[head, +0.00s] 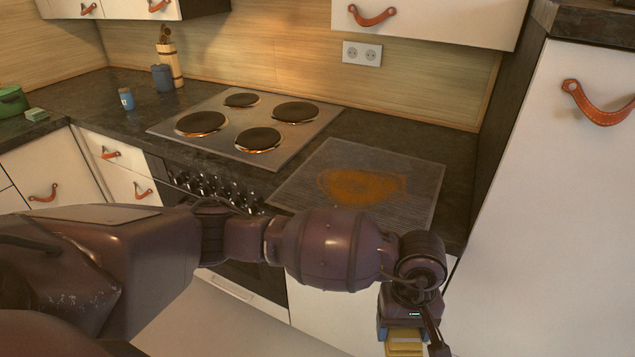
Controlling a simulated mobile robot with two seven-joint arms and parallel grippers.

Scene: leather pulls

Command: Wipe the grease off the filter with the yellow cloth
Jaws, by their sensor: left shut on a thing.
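The filter (318,167) is a flat grey mesh panel lying on the dark countertop, right of the hob. An orange-brown grease patch (360,186) covers its middle. My left gripper (405,335) is low at the bottom of the head view, in front of the counter and nearer to me than the filter. It is shut on the yellow cloth (405,349), which is cut off by the lower picture edge. The cloth is apart from the filter. My left arm crosses just below the filter's front edge. My right gripper is not in view.
A hob (225,140) with several dark plates sits left of the filter. A blue cup (126,98), a blue pot (162,77), a utensil holder (170,66) and a green pot (12,101) stand farther left. A tall white cabinet (565,200) bounds the right side.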

